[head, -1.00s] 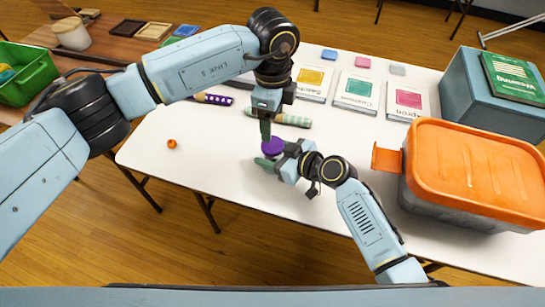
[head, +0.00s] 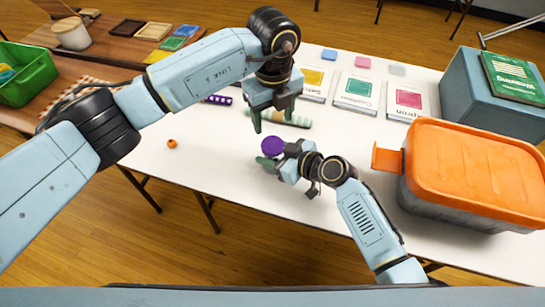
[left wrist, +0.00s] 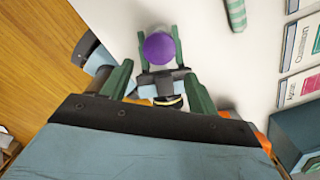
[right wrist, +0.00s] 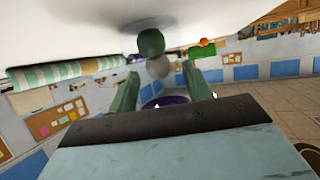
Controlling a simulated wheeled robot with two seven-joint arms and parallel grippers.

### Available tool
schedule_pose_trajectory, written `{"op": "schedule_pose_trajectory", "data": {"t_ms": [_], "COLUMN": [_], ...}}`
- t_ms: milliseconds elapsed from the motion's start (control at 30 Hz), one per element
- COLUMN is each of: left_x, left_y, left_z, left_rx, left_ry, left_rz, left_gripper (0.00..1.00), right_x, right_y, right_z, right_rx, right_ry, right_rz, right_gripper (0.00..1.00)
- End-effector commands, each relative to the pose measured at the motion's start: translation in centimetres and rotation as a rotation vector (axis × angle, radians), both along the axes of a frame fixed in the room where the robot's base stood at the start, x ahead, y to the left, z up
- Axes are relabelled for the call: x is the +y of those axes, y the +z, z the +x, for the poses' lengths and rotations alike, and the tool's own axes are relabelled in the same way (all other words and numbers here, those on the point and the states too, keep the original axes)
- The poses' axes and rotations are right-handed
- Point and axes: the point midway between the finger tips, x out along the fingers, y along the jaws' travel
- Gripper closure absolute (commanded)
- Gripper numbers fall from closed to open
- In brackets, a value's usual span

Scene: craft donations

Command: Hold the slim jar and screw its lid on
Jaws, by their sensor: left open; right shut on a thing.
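A round purple lid (head: 272,146) shows low over the white table in the head view, and face-on in the left wrist view (left wrist: 159,48). My right gripper (head: 274,161) is shut just below it, its green fingers on either side. The slim jar's body is hidden under the lid and between these fingers; how the lid sits on it cannot be told. In the right wrist view some purple (right wrist: 172,100) shows between the fingers. My left gripper (head: 273,116) is open and empty above the lid, apart from it, fingers pointing down.
A striped roll (head: 295,121) lies behind the grippers, a purple dotted roll (head: 218,99) further left. A small orange ball (head: 172,143) is at the left. A large orange-lidded bin (head: 470,170) stands right. Cards line the back. The front left of the table is clear.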

Motion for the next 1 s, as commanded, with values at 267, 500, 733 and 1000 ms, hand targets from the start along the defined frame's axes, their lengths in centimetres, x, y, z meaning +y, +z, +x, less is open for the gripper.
{"op": "schedule_pose_trajectory", "data": {"t_ms": [267, 500, 733, 1000], "left_x": [0.0, 0.1, 0.1, 0.2], "left_y": [0.0, 0.0, 0.0, -1.8], "left_z": [0.0, 0.0, 0.0, 0.0], "left_rx": [0.001, 0.003, 0.003, 0.006], "left_ry": [-0.352, -0.446, -0.446, -0.445], "left_rz": [0.000, 0.002, 0.002, 0.001], "left_gripper": [0.40, 0.40, 0.40, 0.40], "right_x": [0.0, 0.0, 0.0, 0.0], "right_y": [0.0, 0.0, 0.0, 0.0], "right_z": [0.0, 0.0, 0.0, 0.0], "right_rx": [0.001, 0.001, 0.001, 0.001], "right_ry": [0.000, 0.000, 0.000, 0.000], "right_rz": [-0.001, -0.001, -0.001, -0.001], "right_gripper": [1.00, 1.00, 1.00, 1.00]}}
